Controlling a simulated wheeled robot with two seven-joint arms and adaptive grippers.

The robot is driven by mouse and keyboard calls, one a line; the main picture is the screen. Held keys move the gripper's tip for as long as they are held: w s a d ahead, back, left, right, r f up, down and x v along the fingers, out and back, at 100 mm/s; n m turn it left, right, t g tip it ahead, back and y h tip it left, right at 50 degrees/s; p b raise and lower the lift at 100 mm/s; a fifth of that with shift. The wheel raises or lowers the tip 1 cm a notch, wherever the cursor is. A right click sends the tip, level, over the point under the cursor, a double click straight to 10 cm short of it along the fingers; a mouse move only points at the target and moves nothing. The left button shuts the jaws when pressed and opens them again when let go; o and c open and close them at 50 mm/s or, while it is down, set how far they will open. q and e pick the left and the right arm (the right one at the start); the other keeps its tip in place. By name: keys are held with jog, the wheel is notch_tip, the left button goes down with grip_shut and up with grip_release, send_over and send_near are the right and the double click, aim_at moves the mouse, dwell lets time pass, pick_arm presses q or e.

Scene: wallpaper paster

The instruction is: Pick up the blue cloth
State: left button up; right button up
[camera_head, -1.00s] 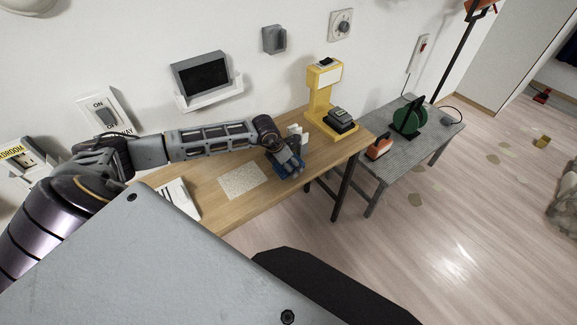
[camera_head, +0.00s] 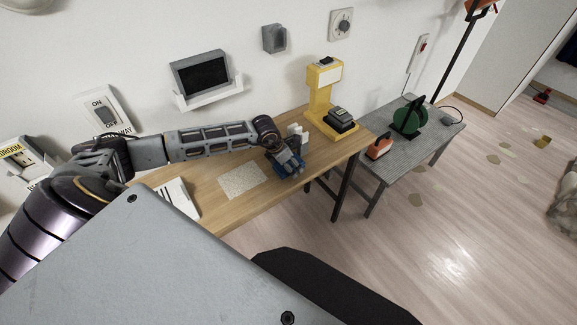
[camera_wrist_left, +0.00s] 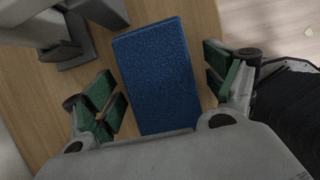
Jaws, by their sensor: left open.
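The blue cloth (camera_wrist_left: 158,75) lies flat on the wooden table, a folded rectangle. In the left wrist view it lies between the two green-padded fingers of my left gripper (camera_wrist_left: 163,98), which are spread wide with a gap on each side of it. In the head view my left gripper (camera_head: 290,163) is low over the table's front right part and hides most of the cloth (camera_head: 280,171). My right gripper is not in view.
The wooden table (camera_head: 215,215) also holds a beige sheet (camera_head: 242,180), a white striped item (camera_head: 178,198) and a yellow stand (camera_head: 320,100). A grey object (camera_wrist_left: 65,35) stands close beside the cloth. A grey side table (camera_head: 440,130) stands to the right.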

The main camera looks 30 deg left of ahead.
pick_arm(q)
jog(key=c, duration=1.1)
